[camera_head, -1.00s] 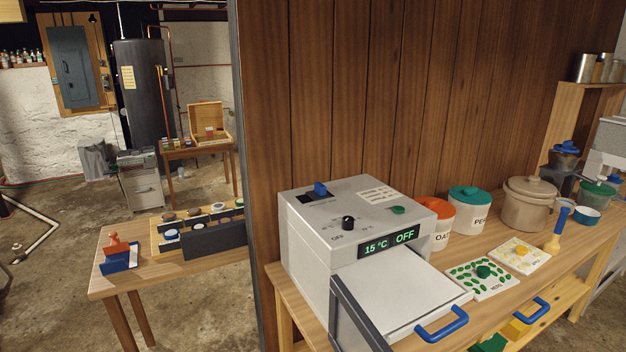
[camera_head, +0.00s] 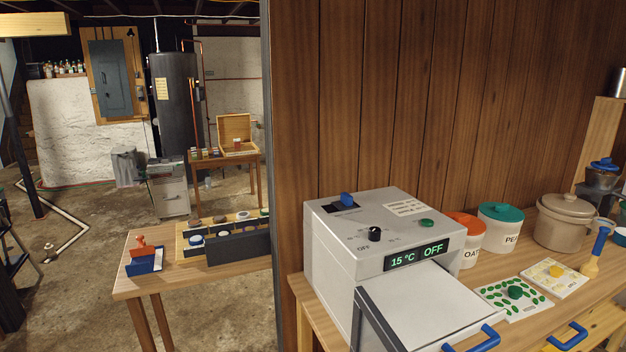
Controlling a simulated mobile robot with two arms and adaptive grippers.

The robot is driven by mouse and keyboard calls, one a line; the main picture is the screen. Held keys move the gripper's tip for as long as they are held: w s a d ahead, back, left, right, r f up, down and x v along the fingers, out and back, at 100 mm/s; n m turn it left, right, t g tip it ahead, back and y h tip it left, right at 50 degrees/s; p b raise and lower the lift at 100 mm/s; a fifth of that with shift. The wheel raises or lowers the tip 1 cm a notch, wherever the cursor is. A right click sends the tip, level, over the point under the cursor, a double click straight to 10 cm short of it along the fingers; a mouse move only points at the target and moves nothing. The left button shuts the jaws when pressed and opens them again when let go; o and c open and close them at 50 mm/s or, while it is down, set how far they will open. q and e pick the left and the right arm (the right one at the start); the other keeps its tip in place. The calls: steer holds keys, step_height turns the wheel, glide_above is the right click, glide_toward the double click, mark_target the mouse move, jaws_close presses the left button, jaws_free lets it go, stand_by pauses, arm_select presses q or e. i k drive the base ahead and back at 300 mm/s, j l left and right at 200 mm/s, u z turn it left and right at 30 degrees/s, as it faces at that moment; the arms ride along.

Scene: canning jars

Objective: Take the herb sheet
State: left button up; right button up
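The herb sheet (camera_head: 494,289) is a white square printed with green leaves, with a green knob (camera_head: 515,292) at its middle. It lies flat on the wooden counter, to the right of the grey machine's open white front. A similar sheet with yellow print and a yellow knob (camera_head: 556,271) lies just behind it to the right. Neither of my grippers shows in the head view.
The grey machine (camera_head: 330,240) reads 15 °C and OFF; its white front with a blue handle (camera_head: 476,341) juts out beside the herb sheet. Canisters (camera_head: 500,228) and a beige crock (camera_head: 562,222) stand behind. A lower table (camera_head: 128,284) is at left; floor between is open.

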mark_target(522, 300)
steer(key=z, duration=1.25)
steer(key=i+l+u, duration=0.2)
steer(key=u, duration=0.3)
steer(key=i+l+u, duration=0.15)
steer(key=l+u, duration=0.15)
steer(key=u, duration=0.2)
